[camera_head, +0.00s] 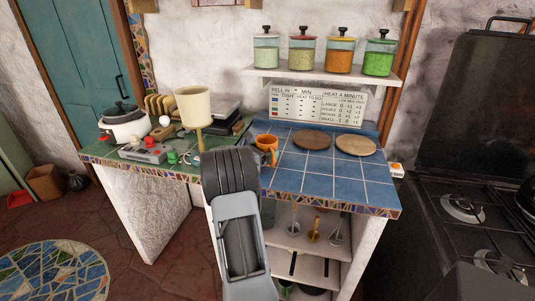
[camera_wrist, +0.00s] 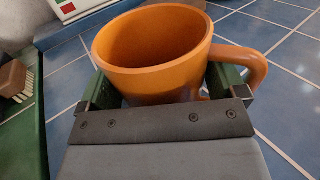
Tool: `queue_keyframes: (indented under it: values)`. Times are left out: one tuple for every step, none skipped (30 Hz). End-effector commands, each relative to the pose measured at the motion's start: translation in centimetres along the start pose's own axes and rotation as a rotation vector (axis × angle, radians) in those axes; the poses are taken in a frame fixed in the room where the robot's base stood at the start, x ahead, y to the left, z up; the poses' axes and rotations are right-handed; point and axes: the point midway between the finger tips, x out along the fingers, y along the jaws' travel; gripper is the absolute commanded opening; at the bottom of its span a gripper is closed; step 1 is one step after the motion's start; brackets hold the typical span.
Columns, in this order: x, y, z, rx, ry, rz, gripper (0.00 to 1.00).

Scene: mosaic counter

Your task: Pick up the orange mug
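The orange mug (camera_head: 266,143) stands on the blue-tiled counter (camera_head: 325,182), just beyond the end of my arm. In the wrist view the mug (camera_wrist: 150,45) fills the space between my fingers, with its open rim towards the camera and its handle (camera_wrist: 257,68) to the right. My gripper (camera_wrist: 165,92) is spread wide, with one finger on each side of the mug. The right finger sits within the handle's loop. I cannot tell whether the fingers touch the mug. The mug's lower part is hidden by my gripper.
Two round wooden boards (camera_head: 311,140) (camera_head: 355,145) lie right of the mug. A cream container (camera_head: 194,106) and a white pot (camera_head: 124,124) stand to the left. A shelf (camera_head: 320,76) with several jars hangs above. A black stove (camera_head: 475,225) is at the right.

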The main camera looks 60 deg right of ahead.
Motion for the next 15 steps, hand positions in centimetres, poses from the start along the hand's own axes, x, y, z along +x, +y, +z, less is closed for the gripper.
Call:
queue_keyframes:
  values:
    - [-0.01,0.00,0.00,0.000,0.000,0.000,0.85]
    - [-0.01,0.00,0.00,0.000,0.000,0.000,0.82]
    - [-0.01,0.00,0.00,0.000,0.000,0.000,0.78]
    - [-0.02,0.00,0.00,0.000,0.000,0.000,0.76]
    - [-0.02,0.00,0.00,0.000,0.000,0.000,0.73]
    - [-0.02,0.00,0.01,0.000,0.000,0.000,0.69]
    - [-0.02,0.00,0.00,0.000,0.000,0.000,0.66]
    - [-0.02,0.00,0.00,0.000,0.000,0.000,0.63]
    - [-0.03,0.00,0.00,0.000,0.000,0.000,0.59]
    - [-0.03,0.00,0.00,0.000,0.000,0.000,0.56]
    - [-0.03,0.00,0.00,0.000,0.000,0.000,0.54]
    - [-0.03,0.01,0.09,0.001,-0.001,0.000,0.53]
    - [-0.03,0.01,0.08,0.001,-0.001,0.000,0.53]
    - [-0.03,0.01,0.08,0.001,-0.001,0.000,0.53]
    - [-0.03,0.01,0.08,0.001,-0.001,0.000,0.53]
